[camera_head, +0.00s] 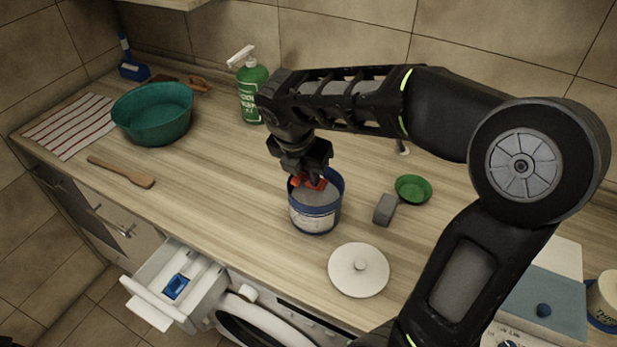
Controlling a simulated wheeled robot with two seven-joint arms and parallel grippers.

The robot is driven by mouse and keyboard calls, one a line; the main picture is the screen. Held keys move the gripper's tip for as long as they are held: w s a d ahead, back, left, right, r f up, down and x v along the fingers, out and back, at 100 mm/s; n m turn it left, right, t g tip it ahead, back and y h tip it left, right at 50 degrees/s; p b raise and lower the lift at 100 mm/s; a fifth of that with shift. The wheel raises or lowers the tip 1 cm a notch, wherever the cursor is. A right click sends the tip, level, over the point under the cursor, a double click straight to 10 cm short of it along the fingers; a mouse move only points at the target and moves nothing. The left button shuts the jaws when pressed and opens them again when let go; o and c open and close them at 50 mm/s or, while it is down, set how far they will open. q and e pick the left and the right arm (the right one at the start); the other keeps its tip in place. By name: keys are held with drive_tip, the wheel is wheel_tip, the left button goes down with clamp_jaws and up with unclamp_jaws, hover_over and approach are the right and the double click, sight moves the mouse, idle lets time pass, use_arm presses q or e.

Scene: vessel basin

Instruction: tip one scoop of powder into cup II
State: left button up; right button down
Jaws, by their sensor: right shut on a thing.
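My right gripper (308,172) points down at the mouth of a blue tub (313,222) with a pale label. It is shut on a red-orange scoop (318,184), mostly hidden by the fingers, just inside the tub's rim. Grey powder (316,195) shows in the tub; whether the scoop holds any cannot be seen. The washing machine's white drawer (148,302) is pulled out at lower left, with a blue insert (177,287) in it. No II mark is readable, so I cannot tell which part is cup II. My left gripper is not in view.
A white round lid (358,270) lies right of the tub. A grey block (385,209) and green bowl (413,189) stand further right. The counter left of the tub is clear.

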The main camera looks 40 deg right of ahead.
sight(296, 181)
drive_tip(key=shift+r, duration=1.55)
drive_tip(key=shift+a+h+b, duration=0.25)
drive_tip(key=shift+h+b, duration=0.05)
drive_tip(key=shift+b, duration=0.6)
drive_tip(key=h+b, duration=0.1)
drive_tip(key=a+r+t+h+b, duration=0.1)
drive_tip(key=b, duration=0.1)
drive_tip(key=s+t+h+b, duration=0.1)
drive_tip(key=shift+a+r+h+b, duration=0.25)
drive_tip(key=shift+h+b, duration=0.1)
drive_tip(key=shift+h, duration=0.05)
drive_tip(key=r+p, duration=0.1)
drive_tip(key=h+p, duration=0.1)
drive_tip(key=shift+a+r+t+p, duration=0.25)
drive_tip(key=shift+r+t+p, duration=0.1)
drive_tip(key=shift+t, duration=0.05)
drive_tip(key=shift+s+h+p, duration=0.15)
drive_tip(key=shift+h+p, duration=0.35)
drive_tip(key=shift+p, duration=0.55)
drive_tip(key=shift+a+f+p, duration=0.1)
drive_tip(key=shift+a+p, duration=0.05)
drive_tip(key=shift+p, duration=0.3)
